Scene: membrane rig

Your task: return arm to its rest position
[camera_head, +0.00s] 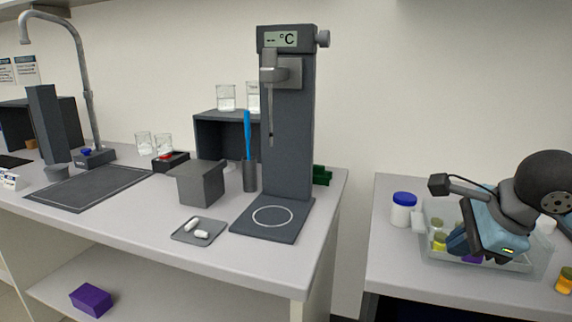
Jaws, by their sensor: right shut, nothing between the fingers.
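My right gripper (478,248) is at the right of the head view, at the end of my dark and blue-grey arm, which comes in from the right edge. It is shut with nothing between its fingers. It points down over a clear tray (508,266) on the right-hand bench, and its lower end hides part of the tray and the items in it. Whether it touches any of them cannot be told. My left gripper is not in view.
Several yellow-capped or amber jars stand in and around the tray. A white jar with a blue lid (403,210) stands left of it. A tall rig with a °C display (287,130) stands on the left bench (250,262). A gap separates the benches.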

